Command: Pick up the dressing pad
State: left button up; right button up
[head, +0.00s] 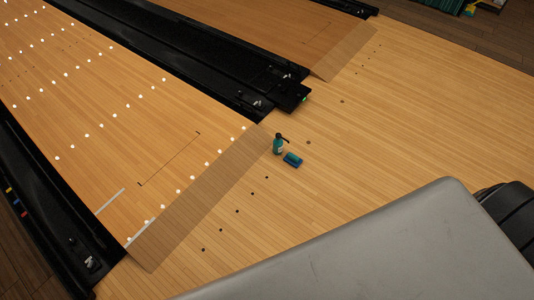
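A small blue and teal block-shaped item (292,159), which looks like the dressing pad, lies on the wooden floor near the middle of the head view. It is small in the picture and its details are hard to make out. A teal bottle (278,146) with a black top stands upright close beside it, on its upper left. Neither of my grippers is in view.
A large grey panel (370,250) fills the lower right, with a black rounded part (512,208) beside it. Bowling lanes with black gutters (200,58) run to the upper left. The floor (400,120) right of the item is clear.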

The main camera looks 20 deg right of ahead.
aim_at(290, 159)
jog(key=i+l+u, duration=0.2)
jog(key=l+u, duration=0.3)
jog(key=l, duration=0.7)
jog(key=l+u, duration=0.5)
jog(key=l, duration=0.75)
